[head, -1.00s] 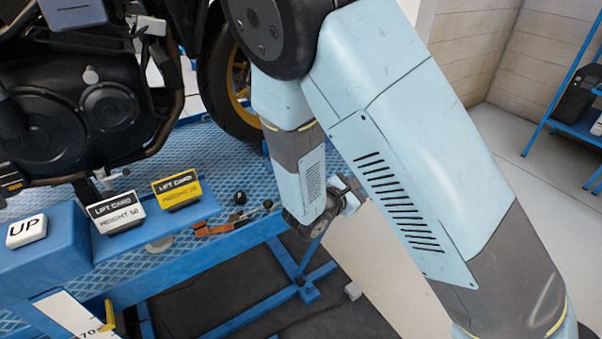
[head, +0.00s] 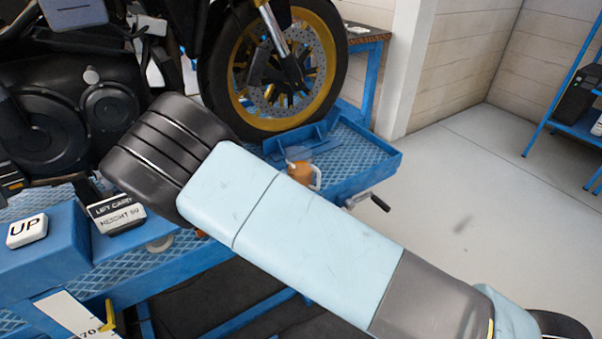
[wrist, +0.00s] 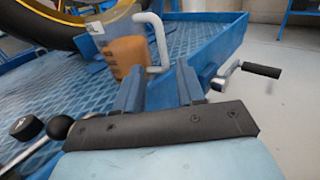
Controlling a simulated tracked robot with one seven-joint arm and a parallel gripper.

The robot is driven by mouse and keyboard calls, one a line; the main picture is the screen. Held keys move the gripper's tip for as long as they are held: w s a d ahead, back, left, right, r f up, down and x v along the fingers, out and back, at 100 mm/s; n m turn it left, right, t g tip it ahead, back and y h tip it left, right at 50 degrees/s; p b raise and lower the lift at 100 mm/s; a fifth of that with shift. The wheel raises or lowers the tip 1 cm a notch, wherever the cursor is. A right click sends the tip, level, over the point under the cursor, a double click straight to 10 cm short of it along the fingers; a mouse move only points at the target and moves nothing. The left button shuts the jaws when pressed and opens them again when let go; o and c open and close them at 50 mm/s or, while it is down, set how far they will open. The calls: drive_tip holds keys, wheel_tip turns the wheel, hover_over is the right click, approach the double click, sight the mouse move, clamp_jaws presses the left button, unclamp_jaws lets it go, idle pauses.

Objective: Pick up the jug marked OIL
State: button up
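A clear jug with orange-brown liquid and a white handle (head: 302,172) stands on the blue lift platform, near the front wheel. In the wrist view the jug (wrist: 127,48) is just past my fingertips, its handle facing right. I cannot read any OIL marking. My gripper (wrist: 159,72) is open, with a clear gap between its two blue-grey fingers. The handle's lower part shows in line with this gap; I cannot tell whether it is between the fingers or beyond them. In the head view my arm hides the gripper.
The motorcycle's front wheel (head: 275,70) stands behind the jug. A crank with a black grip (head: 375,202) sticks out from the platform's right side. Open floor (head: 455,200) lies to the right.

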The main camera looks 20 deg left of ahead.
sight(318, 183)
drive_tip(key=shift+w, duration=4.2)
drive_tip(key=shift+c, duration=0.2)
clamp_jaws()
